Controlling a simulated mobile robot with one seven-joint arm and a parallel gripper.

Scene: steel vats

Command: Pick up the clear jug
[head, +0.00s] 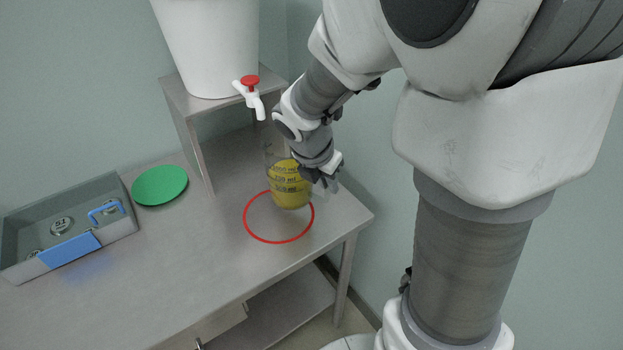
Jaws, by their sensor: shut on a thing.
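The clear jug (288,190) stands upright in the head view, at the right part of the steel bench, with yellow liquid and dark volume markings on its wall. Its base shows within or just over the red ring (247,232) marked on the bench. My gripper (325,184) is at the jug's right side and is shut on it. The fingertips are small and partly hidden by the wrist. I cannot tell whether the jug's base touches the bench or is slightly above it.
A white vat (208,45) with a red-handled tap (250,88) stands on a steel shelf (190,107) behind the jug. A green disc (160,186) and a grey bin (110,195) with blue parts lie left. The bench's middle (190,250) is clear.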

